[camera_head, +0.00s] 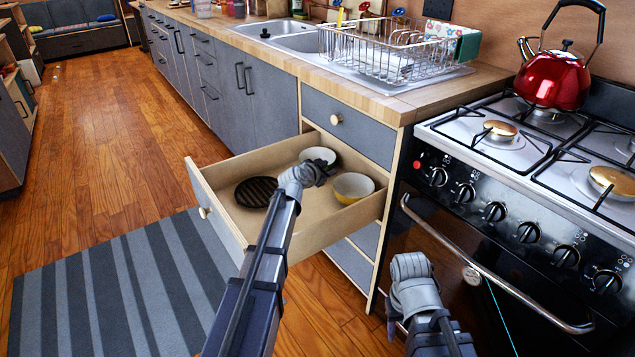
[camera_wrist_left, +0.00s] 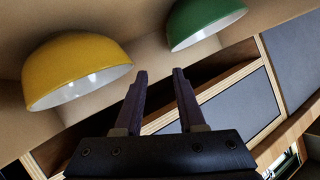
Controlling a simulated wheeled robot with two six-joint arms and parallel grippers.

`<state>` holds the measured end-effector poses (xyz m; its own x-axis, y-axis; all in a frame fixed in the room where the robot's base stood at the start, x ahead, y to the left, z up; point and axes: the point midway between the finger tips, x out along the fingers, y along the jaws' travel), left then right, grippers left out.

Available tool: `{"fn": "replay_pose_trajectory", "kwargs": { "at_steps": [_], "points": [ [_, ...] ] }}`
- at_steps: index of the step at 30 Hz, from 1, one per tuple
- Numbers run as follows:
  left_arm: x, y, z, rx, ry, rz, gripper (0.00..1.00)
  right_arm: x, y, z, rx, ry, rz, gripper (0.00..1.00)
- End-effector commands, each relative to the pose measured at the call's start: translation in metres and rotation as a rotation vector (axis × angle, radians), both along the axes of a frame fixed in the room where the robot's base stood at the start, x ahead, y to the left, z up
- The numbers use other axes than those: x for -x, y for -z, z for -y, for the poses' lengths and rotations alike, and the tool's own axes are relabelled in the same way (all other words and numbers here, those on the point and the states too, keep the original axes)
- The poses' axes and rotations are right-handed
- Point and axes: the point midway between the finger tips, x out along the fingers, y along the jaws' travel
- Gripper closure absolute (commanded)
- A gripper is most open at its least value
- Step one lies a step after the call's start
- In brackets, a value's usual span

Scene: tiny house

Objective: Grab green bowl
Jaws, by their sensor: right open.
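The green bowl (camera_head: 318,155) sits in the open drawer's far part, its pale inside facing up in the head view. In the left wrist view the green bowl (camera_wrist_left: 205,22) is at the top, right of centre. The yellow bowl (camera_head: 353,188) stands nearer in the same drawer. It is large at left in the wrist view (camera_wrist_left: 78,68). My left gripper (camera_head: 322,170) is over the drawer between the bowls. Its fingers (camera_wrist_left: 157,72) are apart, empty and touching neither bowl. My right gripper (camera_head: 391,325) is low before the oven, mostly hidden by its own arm.
The drawer (camera_head: 222,216) is pulled out and also holds a black slatted trivet (camera_head: 256,191). A closed drawer (camera_head: 350,128) and countertop (camera_head: 400,101) lie above. The stove (camera_head: 500,180), with a red kettle (camera_head: 553,80), is at right. A striped rug (camera_head: 120,290) covers clear floor at left.

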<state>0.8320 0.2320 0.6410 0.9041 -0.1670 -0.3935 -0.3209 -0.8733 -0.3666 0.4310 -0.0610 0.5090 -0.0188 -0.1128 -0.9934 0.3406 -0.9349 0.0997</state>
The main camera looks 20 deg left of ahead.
Motion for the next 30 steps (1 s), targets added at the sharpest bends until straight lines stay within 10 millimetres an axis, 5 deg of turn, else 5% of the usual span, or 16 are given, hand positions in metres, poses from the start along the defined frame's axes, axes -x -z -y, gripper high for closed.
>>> {"fn": "replay_pose_trajectory", "kwargs": {
  "at_steps": [7, 30],
  "points": [
    [-0.011, 0.006, -0.023, -0.020, -0.034, 0.051, 0.61, 0.000, 0.016, 0.000, 0.000, -0.001, 0.000, 0.50],
    [-0.060, 0.029, -0.014, -0.021, -0.032, 0.050, 0.61, 0.000, 0.038, 0.000, -0.001, -0.002, 0.000, 0.50]
  ]
}}
